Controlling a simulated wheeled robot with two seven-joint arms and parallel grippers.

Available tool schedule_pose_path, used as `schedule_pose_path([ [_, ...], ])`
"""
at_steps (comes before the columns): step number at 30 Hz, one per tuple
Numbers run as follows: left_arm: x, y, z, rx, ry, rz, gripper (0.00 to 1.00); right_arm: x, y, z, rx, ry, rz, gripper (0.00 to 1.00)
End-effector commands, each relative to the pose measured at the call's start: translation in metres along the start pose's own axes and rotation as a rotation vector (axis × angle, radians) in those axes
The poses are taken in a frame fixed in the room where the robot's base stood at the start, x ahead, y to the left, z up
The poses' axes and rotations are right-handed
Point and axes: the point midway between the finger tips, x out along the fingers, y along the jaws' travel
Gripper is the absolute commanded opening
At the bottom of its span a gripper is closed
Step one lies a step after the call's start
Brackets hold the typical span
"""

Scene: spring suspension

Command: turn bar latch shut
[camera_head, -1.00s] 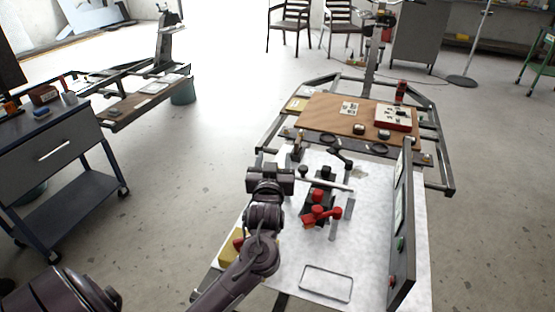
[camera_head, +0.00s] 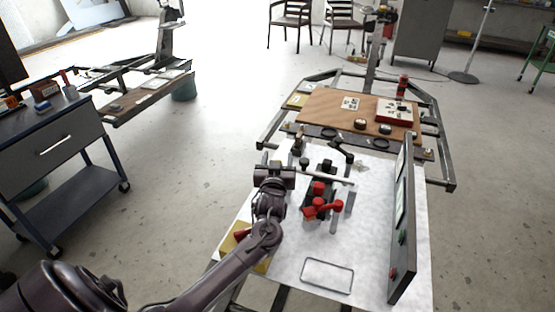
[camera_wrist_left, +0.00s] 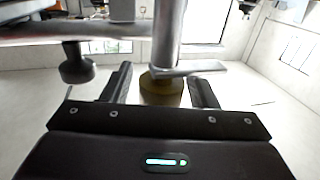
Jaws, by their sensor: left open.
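A pale metal bar (camera_head: 328,176), which looks like the bar latch, lies across the fixture on the white tabletop in the head view. A dark knob (camera_head: 304,162) shows by its left end. My left gripper (camera_head: 274,167) is just left of the bar. In the left wrist view my left gripper (camera_wrist_left: 160,84) has its fingers apart, with a yellowish round piece (camera_wrist_left: 162,94) and a metal post (camera_wrist_left: 168,35) showing between or beyond them. Whether they touch is unclear. A dark knob (camera_wrist_left: 78,68) hangs under a metal bar (camera_wrist_left: 75,30) at left. My right gripper is not in view.
Red clamp handles (camera_head: 321,208) stand in front of the bar. An upright dark panel (camera_head: 402,225) edges the table's right side. A yellow block (camera_head: 240,240) lies under my left forearm. The white tabletop (camera_head: 385,185) is bare right of the fixture.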

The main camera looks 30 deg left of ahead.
Motion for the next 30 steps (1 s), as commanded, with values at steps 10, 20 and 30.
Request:
schedule_pose_path([
  [10,0.0002,-0.0002,-0.0004,0.000,0.000,0.000,0.36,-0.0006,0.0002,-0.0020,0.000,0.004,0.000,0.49],
  [20,0.0001,-0.0002,-0.0005,0.000,0.000,0.002,0.09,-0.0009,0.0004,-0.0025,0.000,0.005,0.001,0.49],
  [30,0.0000,0.0005,-0.0020,0.004,0.000,0.112,0.09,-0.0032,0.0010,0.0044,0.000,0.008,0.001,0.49],
])
